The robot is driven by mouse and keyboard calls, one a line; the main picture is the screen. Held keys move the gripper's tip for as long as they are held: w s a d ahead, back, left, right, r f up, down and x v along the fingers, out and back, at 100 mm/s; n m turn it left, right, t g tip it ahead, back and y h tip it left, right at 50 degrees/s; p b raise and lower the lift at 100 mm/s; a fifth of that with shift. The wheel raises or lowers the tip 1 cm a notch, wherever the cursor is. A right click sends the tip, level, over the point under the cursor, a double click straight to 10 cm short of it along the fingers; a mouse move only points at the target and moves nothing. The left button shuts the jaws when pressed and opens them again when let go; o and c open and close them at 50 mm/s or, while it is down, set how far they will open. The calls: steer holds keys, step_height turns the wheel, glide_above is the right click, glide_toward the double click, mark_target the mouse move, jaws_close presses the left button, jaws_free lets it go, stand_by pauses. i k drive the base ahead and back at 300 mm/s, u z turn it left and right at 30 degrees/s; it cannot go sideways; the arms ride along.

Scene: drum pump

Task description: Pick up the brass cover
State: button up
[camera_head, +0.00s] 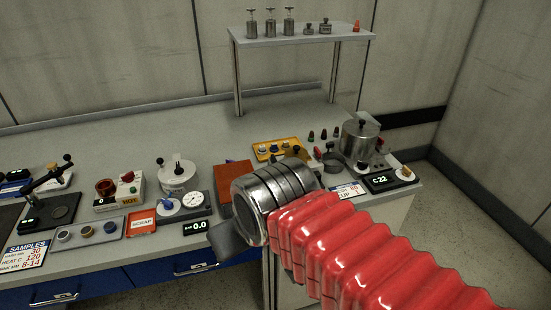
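My arm reaches in from the lower right, with a red ribbed sleeve and a banded metal wrist. My gripper (230,241) shows only as a grey plate at the wrist's lower left, beyond the bench's front edge. The rest of it is hidden by the wrist, so I cannot see whether it is open or holds anything. A small brass-coloured round piece (405,172) sits at the bench's right end, beside a display reading C-22. I cannot tell for sure that it is the brass cover. My gripper is well to its left and apart from it.
A steel pot (359,142), a yellow tray (266,153) and several small dark knobs stand at the right. An orange-brown box (232,174) is behind my wrist. A raised shelf (300,37) holds metal canisters. The bench's back middle is clear.

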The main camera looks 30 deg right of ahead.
mark_target(296, 150)
steer(key=u, duration=1.7)
steer(key=k, duration=0.75)
steer(key=z, duration=0.7)
steer(key=i, duration=1)
steer(key=z, duration=0.05)
